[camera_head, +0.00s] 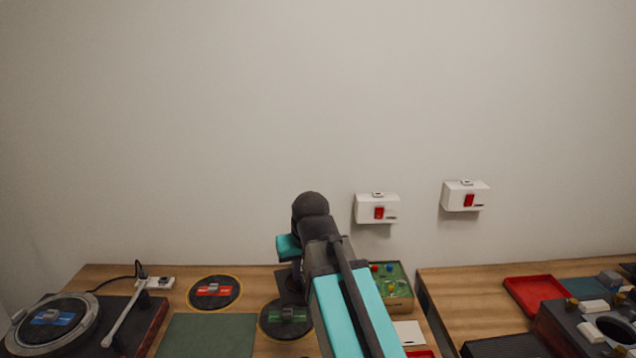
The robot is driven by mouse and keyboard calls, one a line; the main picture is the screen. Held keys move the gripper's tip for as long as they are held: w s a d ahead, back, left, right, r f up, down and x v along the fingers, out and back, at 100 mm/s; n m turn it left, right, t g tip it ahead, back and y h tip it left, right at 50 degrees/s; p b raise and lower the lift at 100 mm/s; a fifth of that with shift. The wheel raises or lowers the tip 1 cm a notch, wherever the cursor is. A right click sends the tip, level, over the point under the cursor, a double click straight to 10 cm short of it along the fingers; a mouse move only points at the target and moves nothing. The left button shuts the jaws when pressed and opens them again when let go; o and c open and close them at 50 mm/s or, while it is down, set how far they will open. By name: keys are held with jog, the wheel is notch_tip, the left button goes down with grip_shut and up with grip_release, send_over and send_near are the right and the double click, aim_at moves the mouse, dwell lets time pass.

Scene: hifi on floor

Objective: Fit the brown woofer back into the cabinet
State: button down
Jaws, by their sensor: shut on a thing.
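My gripper (294,278) points down over the left table, mostly behind my own arm. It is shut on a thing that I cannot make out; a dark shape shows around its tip. I cannot pick out a brown woofer anywhere in this view. A dark box (566,331) with a round opening (615,329) is at the lower right, partly cut off by the frame edge. It may be the cabinet. My gripper is far to its left.
The left table holds a turntable (130,318), a green mat (208,337), a red-label disc (214,292), a green-label disc (287,320) and a green-topped box (398,290). A red tray (537,296) lies on the right table. A gap separates the tables. Two white boxes (377,209) (465,196) are on the wall.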

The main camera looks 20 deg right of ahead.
jog(key=shift+w, duration=0.1)
jog(key=shift+d+r, duration=0.1)
jog(key=shift+d, duration=0.15)
jog(key=s+d+r+m+g+h+p, duration=0.15)
jog(key=d+m, duration=0.45)
jog(key=d, duration=1.6)
jog(key=s+d+r+m+h+p, duration=0.1)
jog(key=s+d+m+h, duration=0.3)
jog(key=d, duration=1.9)
jog(key=s+d+m+g+p, duration=0.1)
jog(key=s+d+m, duration=0.4)
jog(key=s+d, duration=1)
jog(key=s+d+m+g+y+p, duration=0.1)
jog(key=s+d+m, duration=0.4)
jog(key=s+d, duration=1.1)
jog(key=d+g+p, duration=0.1)
jog(key=d+g, duration=0.1)
jog(key=shift+d+m, duration=0.35)
jog(key=shift+m, duration=0.05)
jog(key=shift+s+f, duration=0.1)
jog(key=shift+f, duration=0.15)
jog(key=shift+f+b, duration=0.8)
jog(key=shift+f, duration=0.5)
